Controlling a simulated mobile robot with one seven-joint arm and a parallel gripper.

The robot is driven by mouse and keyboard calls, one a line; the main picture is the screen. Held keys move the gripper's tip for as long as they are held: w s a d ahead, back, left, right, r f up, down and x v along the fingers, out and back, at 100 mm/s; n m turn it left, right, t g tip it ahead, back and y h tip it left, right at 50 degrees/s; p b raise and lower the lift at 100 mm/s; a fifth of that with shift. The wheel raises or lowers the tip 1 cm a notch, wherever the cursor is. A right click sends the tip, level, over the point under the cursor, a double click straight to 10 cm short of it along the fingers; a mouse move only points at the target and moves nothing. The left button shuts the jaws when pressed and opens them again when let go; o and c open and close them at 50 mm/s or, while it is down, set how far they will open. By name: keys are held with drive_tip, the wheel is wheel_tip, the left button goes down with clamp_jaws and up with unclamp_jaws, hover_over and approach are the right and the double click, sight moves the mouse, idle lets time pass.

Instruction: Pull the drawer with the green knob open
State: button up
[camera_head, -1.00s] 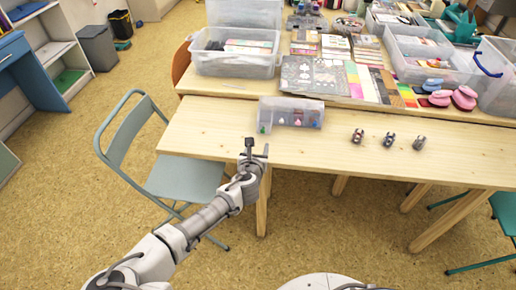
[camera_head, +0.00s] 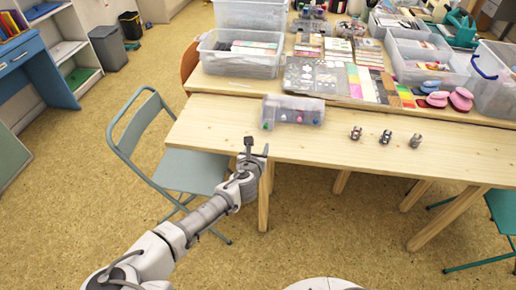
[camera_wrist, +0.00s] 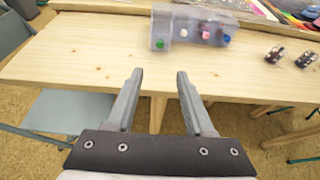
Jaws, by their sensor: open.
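A small translucent drawer box (camera_head: 292,111) stands on the wooden table, and its front carries a row of coloured knobs. In the wrist view the box (camera_wrist: 200,22) is slightly blurred, with the green knob (camera_wrist: 159,43) at its left end and white, pink and blue knobs to the right.
Several small metallic stamps (camera_head: 385,137) stand to the right of the box. Clear bins (camera_head: 240,65), cards and pink inkpads (camera_head: 460,99) fill the back. A folding chair (camera_head: 190,170) stands at the left. The table's front strip is bare.

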drive_tip(key=shift+s+r, duration=0.15)
drive_tip(key=shift+s, duration=0.2)
idle(0.5)
drive_tip(key=s+d+m+g+h+p, duration=0.1)
drive_tip(key=s+d+m+g, duration=0.3)
drive_tip(key=d+m, duration=0.4)
drive_tip(key=s+d+m+g+h, duration=0.2)
drive_tip(key=s+d+m+g, duration=0.25)
drive_tip(key=m, duration=0.55)
drive_tip(key=s+d+r+m+y, duration=0.1)
drive_tip(key=s+r+m, duration=0.4)
drive_tip(key=r, duration=0.5)
drive_tip(key=s+d+r+m+y+p, duration=0.1)
drive_tip(key=s+d+r+m+y, duration=0.1)
drive_tip(key=s+r+m, duration=0.4)
drive_tip(key=s+d+r+m+y, duration=0.1)
drive_tip(key=s+d+r+m, duration=0.2)
drive_tip(key=s+r+m, duration=0.3)
drive_tip(key=s+r, duration=0.4)
drive_tip(key=r, duration=0.6)
drive_tip(key=shift+s+r+t+p, duration=0.15)
drive_tip(key=shift+r+t+p, duration=0.05)
drive_tip(key=shift+t+p, duration=0.2)
